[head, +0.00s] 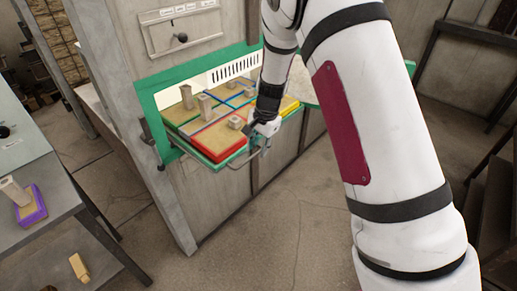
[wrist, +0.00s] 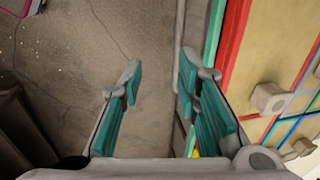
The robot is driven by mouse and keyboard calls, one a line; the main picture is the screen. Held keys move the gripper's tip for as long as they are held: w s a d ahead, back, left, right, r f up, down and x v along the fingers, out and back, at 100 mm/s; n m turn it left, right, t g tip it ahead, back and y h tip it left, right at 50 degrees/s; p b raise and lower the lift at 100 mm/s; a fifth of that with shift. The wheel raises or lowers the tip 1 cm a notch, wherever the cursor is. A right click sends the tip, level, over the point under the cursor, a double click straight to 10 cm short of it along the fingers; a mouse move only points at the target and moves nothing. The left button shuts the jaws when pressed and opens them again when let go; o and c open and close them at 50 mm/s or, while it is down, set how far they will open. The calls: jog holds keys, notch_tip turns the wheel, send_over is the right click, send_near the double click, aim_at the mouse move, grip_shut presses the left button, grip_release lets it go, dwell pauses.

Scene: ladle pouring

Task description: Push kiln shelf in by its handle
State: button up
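The kiln shelf (head: 213,163) is a green-edged tray sticking out of the green-framed kiln opening. Coloured strips divide its tan top, and several small grey blocks stand on it. Its handle (head: 236,163) is a thin grey bar along the front; it also shows in the wrist view as a grey bar (wrist: 179,30). My gripper (head: 262,146) is at the right part of the shelf's front edge, by the handle. In the wrist view, my gripper (wrist: 157,80) has its teal-padded fingers apart. The bar runs close to the right finger, which partly hides it; I cannot tell whether they touch.
A grey table (head: 75,190) at left holds a block on a purple-edged base (head: 31,208). A tan block (head: 79,267) lies low at left. The kiln's grey post (head: 165,205) stands left of the shelf. Floor (head: 290,220) before the shelf is clear.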

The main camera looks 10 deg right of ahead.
notch_tip(320, 180, up, 10)
jog(key=s+d+p, duration=0.1)
jog(key=p, duration=0.2)
jog(key=shift+s+p, duration=0.2)
jog(key=shift+p, duration=0.2)
dwell(0.5)
jog(key=shift+f, duration=0.1)
dwell(0.3)
jog(key=m+t+y+b, duration=0.1)
jog(key=m+y+b, duration=1.7)
jog(key=m+b, duration=1)
send_near(249, 158)
jog(key=a+b, duration=0.1)
jog(key=a, duration=0.2)
jog(key=w+a+n+b, duration=0.1)
jog(key=a+b, duration=0.1)
jog(key=a, duration=0.1)
jog(key=a+n+b, duration=0.1)
jog(key=a+b, duration=0.1)
jog(key=a, duration=0.2)
jog(key=shift+w+r, duration=0.15)
jog(key=shift+r, duration=0.25)
grip_shut()
